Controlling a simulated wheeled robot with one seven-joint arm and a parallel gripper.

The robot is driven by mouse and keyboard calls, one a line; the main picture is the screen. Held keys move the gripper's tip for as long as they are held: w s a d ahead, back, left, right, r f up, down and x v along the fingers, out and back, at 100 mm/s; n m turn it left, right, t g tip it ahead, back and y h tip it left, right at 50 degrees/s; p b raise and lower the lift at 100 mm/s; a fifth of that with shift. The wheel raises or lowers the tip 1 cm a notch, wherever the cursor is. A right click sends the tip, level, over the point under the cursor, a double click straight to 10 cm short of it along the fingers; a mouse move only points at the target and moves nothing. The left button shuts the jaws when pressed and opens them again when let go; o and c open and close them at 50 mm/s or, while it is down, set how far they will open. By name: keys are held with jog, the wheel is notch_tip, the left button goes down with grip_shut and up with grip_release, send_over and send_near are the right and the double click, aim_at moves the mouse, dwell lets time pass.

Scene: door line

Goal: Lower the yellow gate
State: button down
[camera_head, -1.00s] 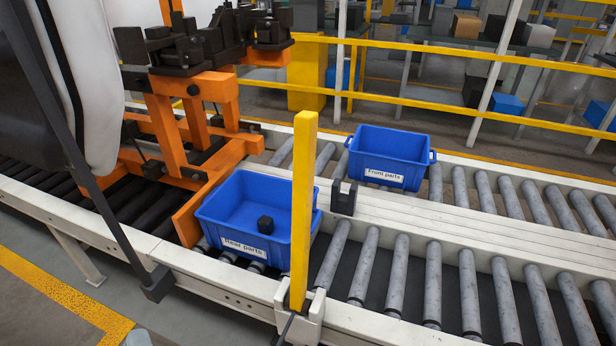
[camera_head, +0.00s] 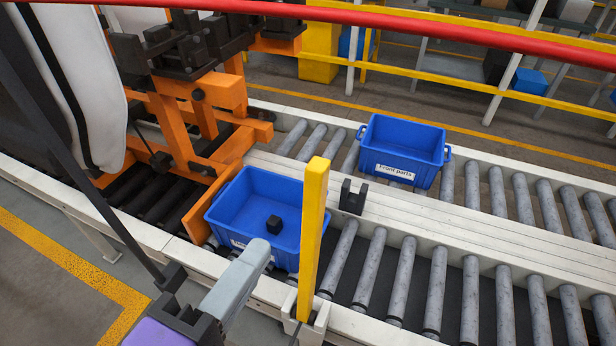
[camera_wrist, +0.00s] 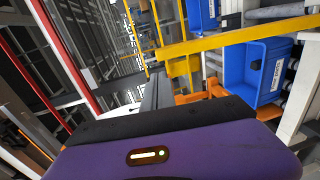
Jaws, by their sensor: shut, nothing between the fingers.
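The yellow gate (camera_head: 314,225) stands upright, leaning slightly in the picture, on a white bracket (camera_head: 303,318) at the near edge of the roller conveyor. In the wrist view the gate (camera_wrist: 235,37) runs across the upper right. My gripper (camera_head: 262,248) has a purple body and grey fingers, and is just left of the gate in the head view. Its fingers are shut and empty, with a visible gap to the gate. In the wrist view my gripper (camera_wrist: 158,80) points towards the gate's free end; contact there is not clear.
A blue bin (camera_head: 262,195) holding a small black cube (camera_head: 274,224) sits behind the gate, against an orange frame (camera_head: 215,185). Another blue bin (camera_head: 402,150) stands on the far conveyor. A black fork-shaped rest (camera_head: 353,197) is on the middle divider. A red bar (camera_head: 430,25) crosses the top.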

aim_at(311, 176)
jog(key=shift+w, duration=0.15)
jog(key=p+x, duration=0.2)
jog(key=x, duration=1.1)
jog(key=shift+w+d+p, duration=0.15)
jog(key=shift+w+p, duration=0.15)
jog(key=shift+p, duration=0.1)
jog(key=shift+f, duration=0.1)
jog(key=shift+w, duration=0.15)
